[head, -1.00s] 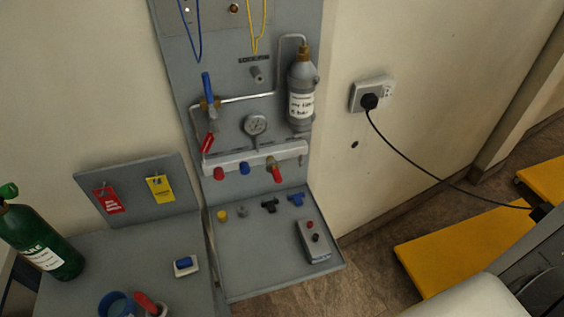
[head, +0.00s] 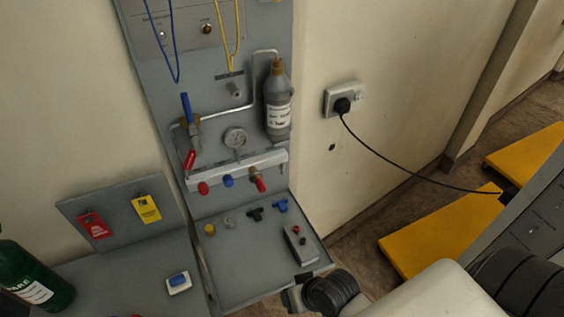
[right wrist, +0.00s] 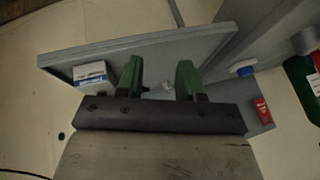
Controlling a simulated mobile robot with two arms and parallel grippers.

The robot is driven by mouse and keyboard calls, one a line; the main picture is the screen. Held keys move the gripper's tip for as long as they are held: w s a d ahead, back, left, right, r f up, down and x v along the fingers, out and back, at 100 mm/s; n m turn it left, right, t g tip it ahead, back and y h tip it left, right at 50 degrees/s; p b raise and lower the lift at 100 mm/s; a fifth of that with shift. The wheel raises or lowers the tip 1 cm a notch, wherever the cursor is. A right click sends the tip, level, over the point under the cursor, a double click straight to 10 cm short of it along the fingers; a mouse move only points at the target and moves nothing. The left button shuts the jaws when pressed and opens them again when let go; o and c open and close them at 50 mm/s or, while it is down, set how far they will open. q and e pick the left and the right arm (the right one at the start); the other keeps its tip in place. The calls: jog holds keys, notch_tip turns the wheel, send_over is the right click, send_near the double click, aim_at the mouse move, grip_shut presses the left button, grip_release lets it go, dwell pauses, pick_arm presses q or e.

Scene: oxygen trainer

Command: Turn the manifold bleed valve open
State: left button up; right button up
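The manifold (head: 238,170) is a pale horizontal bar on the grey upright panel. Below its front are a red knob (head: 203,188), a blue knob (head: 228,181) and a red-handled valve (head: 258,183) at its right end. A red lever (head: 189,160) hangs at its left end, below a blue lever (head: 186,107). I cannot tell by a label which one is the bleed valve. My right gripper (right wrist: 158,80) has two green fingers apart with nothing clearly between them. In the head view its arm is low, by the shelf's front right corner, away from the manifold. My left gripper is not in view.
A gauge (head: 235,138) and a grey bottle (head: 278,105) sit above the manifold. The shelf (head: 240,280) below holds small fittings and a switch box (head: 301,244). A black cable (head: 400,171) runs from the wall socket (head: 343,99). A green cylinder (head: 32,280) stands left.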

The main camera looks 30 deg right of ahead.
jog(key=w+a+r+m+t+y, duration=0.3)
jog(key=w+r+m+t+y, duration=0.1)
jog(key=w+r+m, duration=0.35)
jog(key=m+t+h, duration=0.8)
jog(key=m+t, duration=0.1)
jog(key=m, duration=1.9)
send_near(283, 166)
jog(key=w, duration=1)
jog(key=shift+w+d, duration=0.3)
jog(key=shift+d, duration=0.05)
grip_shut()
